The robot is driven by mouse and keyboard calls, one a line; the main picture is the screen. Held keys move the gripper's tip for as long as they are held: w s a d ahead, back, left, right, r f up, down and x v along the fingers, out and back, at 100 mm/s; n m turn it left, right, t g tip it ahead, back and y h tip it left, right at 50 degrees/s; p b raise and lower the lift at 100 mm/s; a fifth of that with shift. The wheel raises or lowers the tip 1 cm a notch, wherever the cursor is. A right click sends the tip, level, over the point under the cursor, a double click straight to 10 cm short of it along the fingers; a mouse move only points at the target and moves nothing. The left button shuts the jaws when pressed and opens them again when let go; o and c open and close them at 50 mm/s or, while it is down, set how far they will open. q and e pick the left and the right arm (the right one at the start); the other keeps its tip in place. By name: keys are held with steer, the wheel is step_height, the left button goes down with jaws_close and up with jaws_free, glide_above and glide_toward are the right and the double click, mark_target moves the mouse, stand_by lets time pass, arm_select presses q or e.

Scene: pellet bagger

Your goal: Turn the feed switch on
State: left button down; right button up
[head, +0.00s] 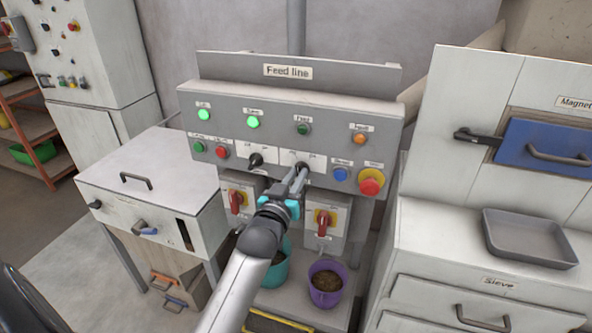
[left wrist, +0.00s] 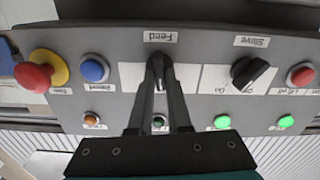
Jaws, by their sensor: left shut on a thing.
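The feed switch (left wrist: 158,70) is a black rotary knob on a white plate of the grey Feed line panel (head: 352,113). In the left wrist view, which is upside down, it sits beside its "Feed" label. My left gripper (head: 299,172) reaches the panel from below, and its two dark fingers (left wrist: 160,92) are shut on the knob, one on each side. The knob's handle looks about upright; its exact setting is hard to read. The Feed lamp (head: 304,129) is dark green and looks unlit. My right gripper is not in view.
The Sieve switch (head: 255,160) is just left of the feed switch; it also shows in the wrist view (left wrist: 250,70). A blue button (head: 340,174) and red emergency stop (head: 371,182) are on the right. Red-handled isolators (head: 323,222) and a purple bucket (head: 327,285) are below.

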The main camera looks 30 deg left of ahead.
arm_select(q)
steer(key=shift+d+m+p, duration=0.15)
steer(key=shift+m+p, duration=1.15)
steer(key=shift+m, duration=2.3)
steer(key=c, duration=0.9)
jaws_free()
steer(key=shift+o, duration=0.2)
steer(key=b+v, duration=0.1)
steer(key=v, duration=1.4)
steer(key=shift+d, duration=0.15)
